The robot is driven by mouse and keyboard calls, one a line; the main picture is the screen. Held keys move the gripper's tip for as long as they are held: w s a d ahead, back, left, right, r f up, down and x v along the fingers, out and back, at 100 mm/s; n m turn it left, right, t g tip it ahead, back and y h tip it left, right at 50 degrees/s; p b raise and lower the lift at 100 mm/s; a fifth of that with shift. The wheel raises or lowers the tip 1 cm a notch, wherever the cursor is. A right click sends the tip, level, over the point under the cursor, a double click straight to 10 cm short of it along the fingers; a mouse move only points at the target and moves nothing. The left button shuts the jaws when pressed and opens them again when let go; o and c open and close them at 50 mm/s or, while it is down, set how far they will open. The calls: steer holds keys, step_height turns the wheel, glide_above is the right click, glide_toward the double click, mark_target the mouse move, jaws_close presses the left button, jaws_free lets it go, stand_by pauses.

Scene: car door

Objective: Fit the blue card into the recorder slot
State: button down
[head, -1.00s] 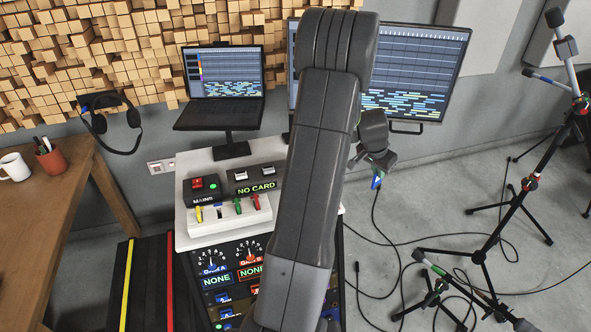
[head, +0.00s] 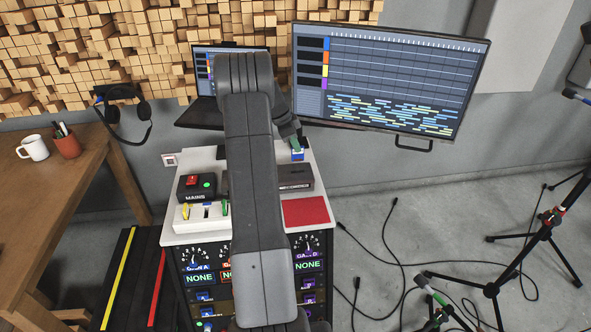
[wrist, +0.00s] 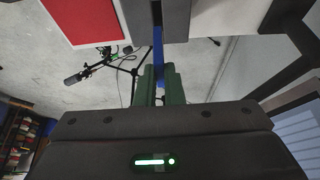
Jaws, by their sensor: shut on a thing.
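The blue card (wrist: 158,45) sticks out of my gripper (wrist: 160,75), whose green fingers are shut on it in the wrist view. The card reaches up to the edge of a dark grey box, the recorder (wrist: 174,20). I cannot tell whether its tip is inside the slot. In the head view my gripper (head: 297,146) is behind the back edge of the recorder (head: 296,177), with a bit of blue at its tip. My arm hides the left part of the recorder and its card display.
A red pad (head: 305,211) lies on the white console top in front of the recorder. The mains box (head: 197,187) and a fader strip (head: 190,217) stand to its left. A large monitor (head: 390,80) and a laptop stand behind. Cables and microphone stands occupy the floor at right.

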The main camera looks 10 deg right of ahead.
mark_target(295, 161)
step_height(295, 161, down, 8)
steer(key=shift+r+p, duration=0.1)
steer(key=shift+p, duration=0.45)
steer(key=c, duration=1.5)
jaws_free()
steer(key=shift+c, duration=0.2)
steer(key=shift+r, duration=0.2)
steer(key=b+v, duration=0.1)
steer(key=v, duration=1)
steer(key=shift+a+r+b, duration=0.25)
steer(key=shift+r+b, duration=0.05)
